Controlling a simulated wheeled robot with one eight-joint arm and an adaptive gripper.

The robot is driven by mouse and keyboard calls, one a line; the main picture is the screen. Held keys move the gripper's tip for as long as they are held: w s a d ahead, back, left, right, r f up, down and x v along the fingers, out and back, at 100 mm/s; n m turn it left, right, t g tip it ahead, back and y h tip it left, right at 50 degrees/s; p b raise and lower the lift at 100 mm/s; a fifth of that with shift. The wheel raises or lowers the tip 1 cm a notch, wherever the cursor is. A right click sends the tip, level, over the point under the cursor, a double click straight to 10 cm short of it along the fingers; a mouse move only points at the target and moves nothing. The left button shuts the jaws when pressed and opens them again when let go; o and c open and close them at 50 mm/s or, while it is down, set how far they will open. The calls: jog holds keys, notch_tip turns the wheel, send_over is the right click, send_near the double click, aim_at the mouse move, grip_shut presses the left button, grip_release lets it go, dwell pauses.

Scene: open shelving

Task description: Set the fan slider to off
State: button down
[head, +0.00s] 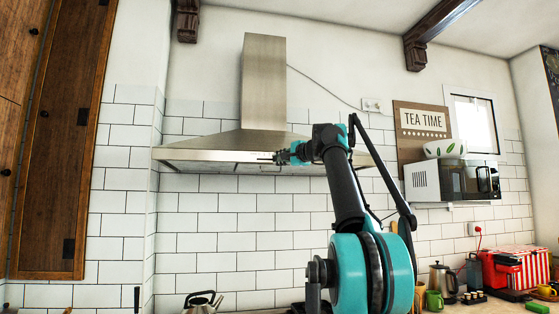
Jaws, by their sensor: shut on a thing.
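The steel range hood (205,155) hangs on the tiled wall, with its chimney (264,80) rising above it. My gripper (274,158) is at the front edge of the hood, right around the middle of its lip, where the small controls show as faint marks. Its fingers point left and are shut on the fan slider at that edge. The slider itself is too small and too covered by the fingers to make out, so its position cannot be told. My arm comes up from the lower right and hides the right part of the hood.
A microwave (455,180) with a bowl (445,148) on top stands on a shelf at the right. A tall wooden cabinet (65,140) is at the left. A kettle (201,303) sits below the hood. The tiled wall under the hood is clear.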

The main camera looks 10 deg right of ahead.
aim_at(258, 159)
jog(key=shift+a, duration=3.15)
jog(key=c, duration=1.4)
grip_release()
jog(key=shift+a, duration=0.1)
jog(key=shift+c, duration=0.2)
jog(key=shift+s, duration=0.1)
jog(key=v, duration=1.1)
jog(key=shift+s, duration=0.4)
jog(key=shift+f, duration=0.1)
